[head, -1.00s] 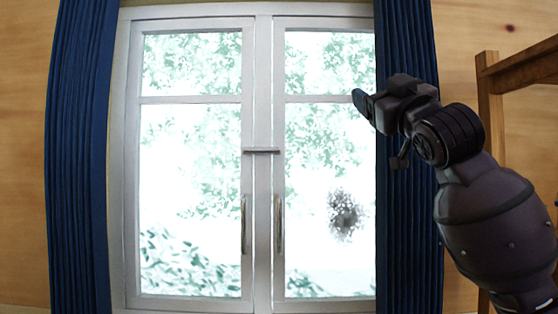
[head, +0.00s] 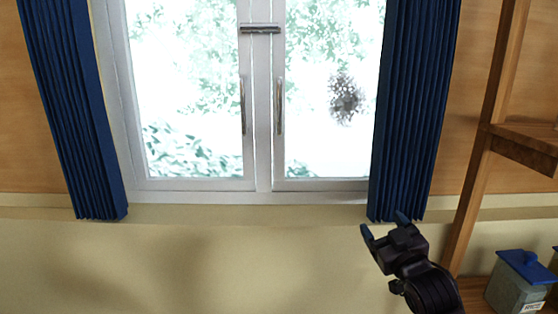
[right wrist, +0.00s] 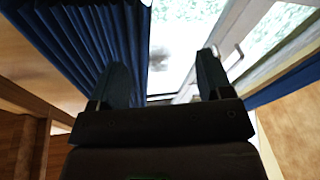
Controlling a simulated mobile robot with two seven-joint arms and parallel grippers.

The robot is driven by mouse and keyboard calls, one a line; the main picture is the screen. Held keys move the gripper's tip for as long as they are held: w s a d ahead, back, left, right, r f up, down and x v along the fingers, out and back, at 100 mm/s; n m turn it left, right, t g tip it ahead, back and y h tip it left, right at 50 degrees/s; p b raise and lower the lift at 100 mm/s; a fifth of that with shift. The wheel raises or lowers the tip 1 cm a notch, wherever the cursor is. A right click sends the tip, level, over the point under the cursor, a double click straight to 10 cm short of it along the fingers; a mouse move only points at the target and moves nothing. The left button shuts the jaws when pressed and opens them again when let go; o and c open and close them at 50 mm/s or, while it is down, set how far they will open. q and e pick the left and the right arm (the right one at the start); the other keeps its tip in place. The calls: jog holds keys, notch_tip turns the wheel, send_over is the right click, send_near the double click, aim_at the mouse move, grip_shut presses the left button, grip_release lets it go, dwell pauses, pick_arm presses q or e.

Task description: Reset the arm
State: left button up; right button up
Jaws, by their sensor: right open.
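My right arm comes in from the lower right of the head view. Its gripper (head: 384,231) is open and empty, in front of the lower end of the right blue curtain and below the window's right corner. In the right wrist view its two fingers (right wrist: 162,85) stand apart with nothing between them. Behind them are the curtain and the window. My left arm and gripper are not in view.
A closed white double window (head: 262,120) with two handles fills the middle. Blue curtains hang at its left (head: 70,110) and right (head: 415,100). A wooden shelf (head: 487,140) stands at the right, with a blue-lidded box (head: 519,285) low down.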

jog(key=s+d+f+m+g+h, duration=0.1)
jog(key=s+f+g, duration=0.1)
jog(key=s+f, duration=0.6)
jog(key=s+d+f+m+g+h, duration=0.15)
jog(key=s+f, duration=0.25)
jog(key=f, duration=0.8)
jog(key=s+d+f+m+g+h, duration=0.1)
jog(key=s+f+g, duration=0.3)
jog(key=s+f, duration=1)
jog(key=s+d+m, duration=0.1)
jog(key=s, duration=0.3)
jog(key=shift+s+d, duration=0.15)
jog(key=shift+d, duration=0.2)
jog(key=shift+f+g+h, duration=0.1)
jog(key=shift+g+h, duration=0.15)
